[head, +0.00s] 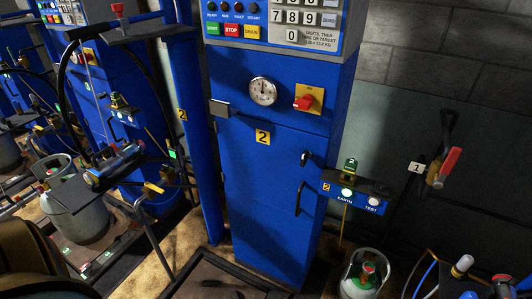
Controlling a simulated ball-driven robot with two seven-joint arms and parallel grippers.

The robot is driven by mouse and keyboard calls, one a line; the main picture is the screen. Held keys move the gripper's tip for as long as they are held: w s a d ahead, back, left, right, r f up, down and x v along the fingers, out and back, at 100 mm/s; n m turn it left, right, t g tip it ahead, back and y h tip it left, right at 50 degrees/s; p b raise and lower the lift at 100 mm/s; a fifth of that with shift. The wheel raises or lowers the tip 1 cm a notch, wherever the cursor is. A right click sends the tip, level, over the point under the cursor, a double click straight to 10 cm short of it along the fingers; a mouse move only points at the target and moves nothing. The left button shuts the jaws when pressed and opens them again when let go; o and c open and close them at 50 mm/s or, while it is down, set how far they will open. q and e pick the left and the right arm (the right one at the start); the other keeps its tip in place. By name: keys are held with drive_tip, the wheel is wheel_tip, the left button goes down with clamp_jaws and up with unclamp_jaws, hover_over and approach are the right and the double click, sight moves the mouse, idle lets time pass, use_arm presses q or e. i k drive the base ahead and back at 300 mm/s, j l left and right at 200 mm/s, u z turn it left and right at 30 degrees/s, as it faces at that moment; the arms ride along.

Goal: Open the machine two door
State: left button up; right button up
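The machine two cabinet (270,110) is a tall blue column in the middle of the head view, with a yellow "2" label (262,137). Its lower front holds the blue door (262,195), which looks shut against the frame. A dark curved handle (299,198) is on the door's right side, with a small black latch or knob (306,158) above it. Neither of my grippers shows in this view, and nothing touches the handle.
A gauge (263,91), red switch (304,102) and keypad (300,18) sit above the door. An EARTH/TEST box (352,191) juts out at right, above a grey cylinder (361,275). A dark-framed platform (215,275) lies in front. More blue machines stand left.

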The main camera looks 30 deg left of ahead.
sight(260, 158)
drive_tip(key=u, duration=1.1)
